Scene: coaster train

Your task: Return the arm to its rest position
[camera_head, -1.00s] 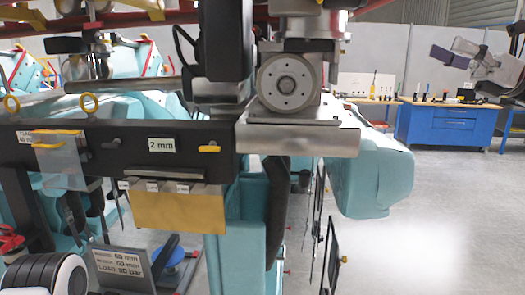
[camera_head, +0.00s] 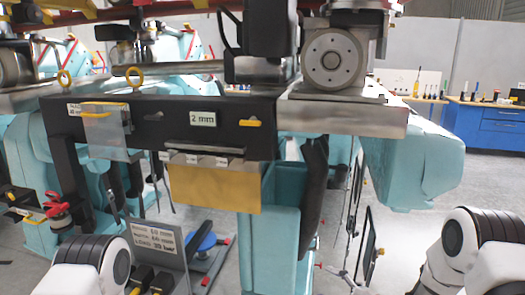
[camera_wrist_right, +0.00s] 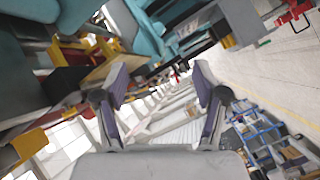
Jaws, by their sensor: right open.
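My right arm (camera_head: 485,250) shows as white and black links at the bottom right of the head view; its gripper is outside that view. In the right wrist view, my right gripper (camera_wrist_right: 160,84) is open, its two purple-grey pads wide apart with nothing between them. It appears in free space, with the floor and equipment beyond looking tilted. A link of my left arm (camera_head: 95,265) shows at the bottom left of the head view; the left gripper is not in view.
A teal machine with a black beam (camera_head: 150,122) marked "2 mm" stands ahead. A yellow-brown block (camera_head: 215,187) hangs below it. A blue workbench (camera_head: 490,128) is at the far right. The wrist view shows a blue rack (camera_wrist_right: 258,135) and open floor (camera_wrist_right: 250,75).

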